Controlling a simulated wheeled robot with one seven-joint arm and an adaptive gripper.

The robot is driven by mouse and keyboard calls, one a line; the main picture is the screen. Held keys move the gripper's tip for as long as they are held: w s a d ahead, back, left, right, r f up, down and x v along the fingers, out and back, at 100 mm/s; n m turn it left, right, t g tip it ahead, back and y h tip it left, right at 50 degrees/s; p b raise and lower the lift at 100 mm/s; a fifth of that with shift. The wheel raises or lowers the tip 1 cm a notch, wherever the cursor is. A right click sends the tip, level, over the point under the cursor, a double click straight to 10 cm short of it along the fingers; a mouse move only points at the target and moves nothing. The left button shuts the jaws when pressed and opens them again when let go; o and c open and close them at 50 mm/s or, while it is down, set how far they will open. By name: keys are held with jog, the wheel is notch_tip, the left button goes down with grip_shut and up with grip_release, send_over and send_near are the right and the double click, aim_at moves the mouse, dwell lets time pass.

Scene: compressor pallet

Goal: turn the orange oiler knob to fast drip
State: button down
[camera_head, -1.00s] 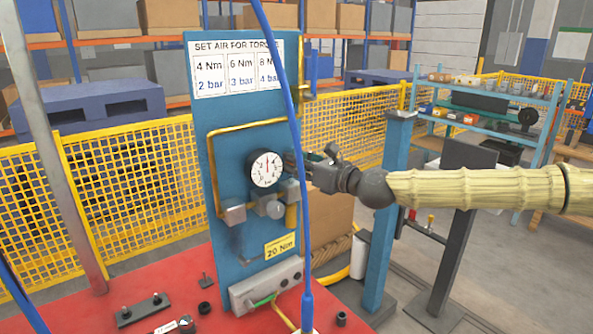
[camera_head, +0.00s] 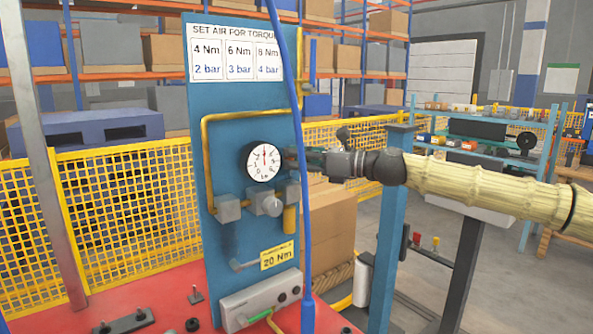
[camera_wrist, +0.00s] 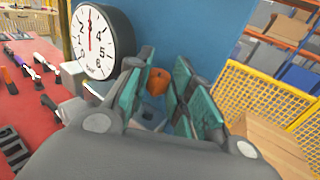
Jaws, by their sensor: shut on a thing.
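The orange oiler knob (camera_wrist: 157,82) shows in the wrist view between the two teal-padded fingers of my gripper (camera_wrist: 158,95), in front of the blue panel. My gripper is shut on it. In the head view my gripper (camera_head: 312,158) reaches in from the right, level with the pressure gauge (camera_head: 263,162). The blue hose (camera_head: 301,190) crosses in front of the fingertips there. The knob cannot be made out in the head view, so its setting cannot be read.
The blue panel (camera_head: 228,120) carries yellow pipe, grey fittings (camera_head: 264,203) and a torque chart (camera_head: 233,50). The gauge also shows close to my left finger in the wrist view (camera_wrist: 97,43). A blue post (camera_head: 392,225) stands below my arm. Yellow mesh fence (camera_head: 125,205) runs behind.

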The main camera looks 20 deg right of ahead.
jog(key=shift+w+d+n+g+y, duration=0.1)
jog(key=shift+n+g+y, duration=0.35)
jog(key=shift+g, duration=0.2)
jog(key=shift+w+d+n+g+y, duration=0.1)
jog(key=shift+n+g+y, duration=0.25)
jog(key=shift+n+g, duration=0.25)
jog(key=shift+n+g+y, duration=0.3)
jog(key=shift+n+g, duration=0.15)
jog(key=shift+g, duration=0.4)
jog(key=c, duration=1.3)
grip_release()
jog(key=shift+d, duration=0.1)
jog(key=shift+v, duration=3.95)
jog(key=shift+f, duration=0.1)
